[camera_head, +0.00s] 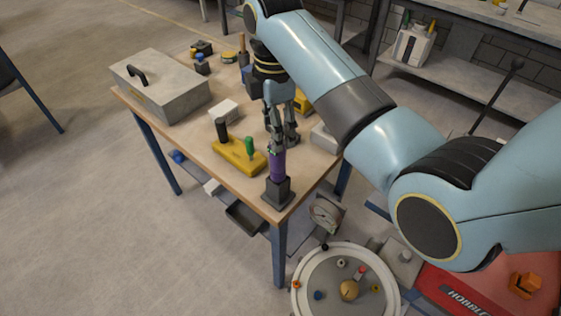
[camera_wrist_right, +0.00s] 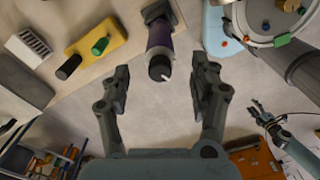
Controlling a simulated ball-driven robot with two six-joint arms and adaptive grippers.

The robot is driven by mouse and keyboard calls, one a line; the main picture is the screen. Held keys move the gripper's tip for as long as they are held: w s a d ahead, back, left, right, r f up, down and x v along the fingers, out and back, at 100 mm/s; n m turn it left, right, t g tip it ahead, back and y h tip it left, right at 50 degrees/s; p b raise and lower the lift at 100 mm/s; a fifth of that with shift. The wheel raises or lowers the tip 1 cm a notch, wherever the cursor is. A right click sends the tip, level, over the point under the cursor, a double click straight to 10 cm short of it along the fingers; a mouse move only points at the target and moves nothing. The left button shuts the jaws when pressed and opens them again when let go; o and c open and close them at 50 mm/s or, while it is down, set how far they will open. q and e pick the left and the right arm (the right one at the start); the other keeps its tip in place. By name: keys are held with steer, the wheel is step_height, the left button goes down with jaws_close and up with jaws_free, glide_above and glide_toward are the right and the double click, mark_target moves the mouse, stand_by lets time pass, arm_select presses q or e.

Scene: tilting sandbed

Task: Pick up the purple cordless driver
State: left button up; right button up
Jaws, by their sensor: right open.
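The purple cordless driver (camera_head: 278,164) stands upright in a dark square holder (camera_head: 278,192) at the near corner of the wooden table (camera_head: 200,165). My right gripper (camera_head: 282,142) points down above it, with its fingers near the driver's upper end. In the right wrist view the open right gripper (camera_wrist_right: 160,83) has its fingers on either side of the driver's dark end, with gaps to both. The driver's purple body (camera_wrist_right: 159,38) and holder (camera_wrist_right: 157,11) show beyond. A small light-blue arm with a gripper (camera_wrist_right: 264,117), apparently my left, shows there; its jaws are unclear.
A yellow block (camera_head: 238,157) with black and green handles stands just left of the driver. A grey toolbox (camera_head: 170,95) and a white block (camera_head: 223,111) lie farther back. A round tray (camera_head: 325,295) with small pieces is below the table's near corner.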

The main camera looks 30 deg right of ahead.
steer(key=shift+d+f, duration=0.1)
steer(key=shift+f, duration=0.5)
steer(key=shift+d+f, duration=0.1)
steer(key=shift+f, duration=0.2)
steer(key=p, duration=0.1)
glide_above(278, 170)
steer(key=w, duration=0.2)
step_height(278, 170, down, 4)
steer(key=f, duration=0.1)
steer(key=shift+s+d+f, duration=0.1)
steer(key=shift+s+d, duration=0.05)
steer(key=shift+d, duration=0.35)
steer(key=shift+c, duration=0.5)
steer(key=c, duration=0.5)
arm_select(q)
steer(key=shift+d+r, duration=0.3)
steer(key=shift+r, duration=0.45)
arm_select(e)
jaws_close()
